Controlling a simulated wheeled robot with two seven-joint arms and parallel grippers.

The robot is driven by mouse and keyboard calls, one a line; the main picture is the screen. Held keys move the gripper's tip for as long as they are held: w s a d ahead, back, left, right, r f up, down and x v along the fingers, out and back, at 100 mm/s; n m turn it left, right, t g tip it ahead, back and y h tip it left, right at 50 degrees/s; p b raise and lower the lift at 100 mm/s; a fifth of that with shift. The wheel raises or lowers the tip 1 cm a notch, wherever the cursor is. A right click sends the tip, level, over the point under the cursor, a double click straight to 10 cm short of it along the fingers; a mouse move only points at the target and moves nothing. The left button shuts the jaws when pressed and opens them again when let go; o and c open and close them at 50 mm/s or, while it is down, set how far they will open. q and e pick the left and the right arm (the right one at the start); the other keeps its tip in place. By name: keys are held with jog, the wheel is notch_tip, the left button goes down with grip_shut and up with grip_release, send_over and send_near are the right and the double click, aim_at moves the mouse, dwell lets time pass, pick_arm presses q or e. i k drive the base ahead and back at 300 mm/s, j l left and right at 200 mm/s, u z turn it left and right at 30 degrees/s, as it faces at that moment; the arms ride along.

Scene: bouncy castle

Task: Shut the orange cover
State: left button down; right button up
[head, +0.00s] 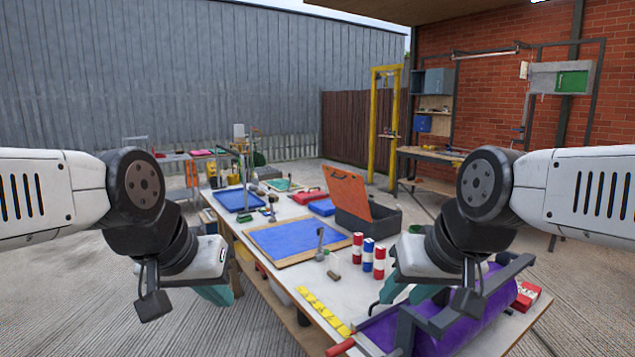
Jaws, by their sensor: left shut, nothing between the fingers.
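The orange cover (347,193) stands raised and tilted back on a dark grey box (378,222) at the far right part of the table, so the box is open. My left gripper (216,294) is at the table's left front side, teal fingers pointing down, shut and empty, well apart from the cover. My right gripper (400,291) is low over the right front of the table, beside the purple roll, nearer to me than the box. Its fingers are partly hidden by its own wrist, and their opening is unclear. Neither gripper touches the cover.
A blue mat (298,240) lies mid-table. Red and blue cans (368,255), a mallet (320,243) and a yellow strip (323,312) are in front of the box. A purple roll (455,318) in a frame fills the right front. A blue tray (238,200) lies at the far left.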

aim_at(347, 189)
jog(key=i+j+z, duration=0.15)
jog(key=j, duration=0.55)
jog(key=j+z, duration=0.15)
jog(key=j, duration=0.6)
jog(key=i+j+z, duration=0.1)
jog(key=i+j, duration=0.4)
jog(key=j, duration=0.2)
jog(key=i+j+z, duration=0.25)
jog(key=i+j, duration=0.25)
jog(key=j, duration=0.25)
jog(key=i+j, duration=0.1)
jog(key=i, duration=0.35)
jog(key=i+j+z, duration=0.15)
jog(key=i, duration=0.35)
